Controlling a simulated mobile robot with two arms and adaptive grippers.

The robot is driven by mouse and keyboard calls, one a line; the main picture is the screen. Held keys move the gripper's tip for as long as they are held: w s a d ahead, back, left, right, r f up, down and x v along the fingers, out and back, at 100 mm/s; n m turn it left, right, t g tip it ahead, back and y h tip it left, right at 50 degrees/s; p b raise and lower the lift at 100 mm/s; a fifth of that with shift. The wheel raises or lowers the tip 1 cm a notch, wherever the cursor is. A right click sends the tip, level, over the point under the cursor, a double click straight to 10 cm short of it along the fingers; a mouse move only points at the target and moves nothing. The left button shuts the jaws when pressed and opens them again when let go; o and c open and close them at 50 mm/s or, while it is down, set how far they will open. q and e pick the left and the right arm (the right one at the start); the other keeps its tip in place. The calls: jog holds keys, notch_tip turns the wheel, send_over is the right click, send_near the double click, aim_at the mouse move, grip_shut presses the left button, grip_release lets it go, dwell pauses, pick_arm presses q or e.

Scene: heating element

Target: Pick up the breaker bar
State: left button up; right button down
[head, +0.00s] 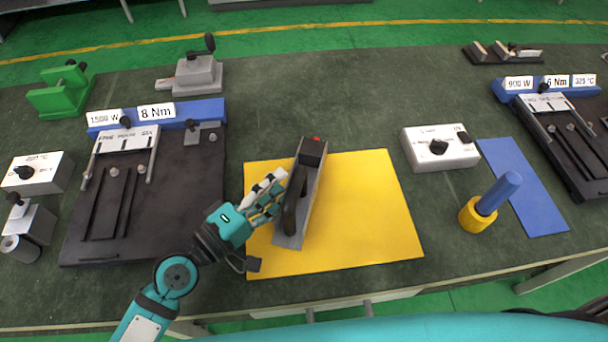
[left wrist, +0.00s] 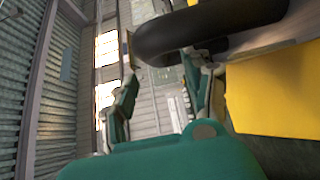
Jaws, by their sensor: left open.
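A long grey tool with a black handle and a red spot at its far end (head: 312,190) lies on the yellow mat (head: 370,215). I take it for the breaker bar, but no label shows. My left gripper (head: 277,189) is open at the left side of this tool, its fingers pointing at the black handle. In the left wrist view the open fingers (left wrist: 162,85) show with a dark curved handle (left wrist: 205,30) just beyond and above them. I cannot tell whether they touch it. My right gripper is not in view.
A black fixture with a blue back (head: 195,160) stands left of the mat. A white control box (head: 440,147), a blue cylinder in a yellow base (head: 490,205) and a blue mat (head: 525,190) lie to the right. The right part of the yellow mat is clear.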

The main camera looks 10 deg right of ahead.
aim_at(299, 170)
pick_arm(q)
jog(key=shift+x, duration=3.05)
jog(key=shift+s, duration=0.15)
jog(key=shift+c, duration=0.2)
grip_shut()
jog(key=shift+r, duration=0.1)
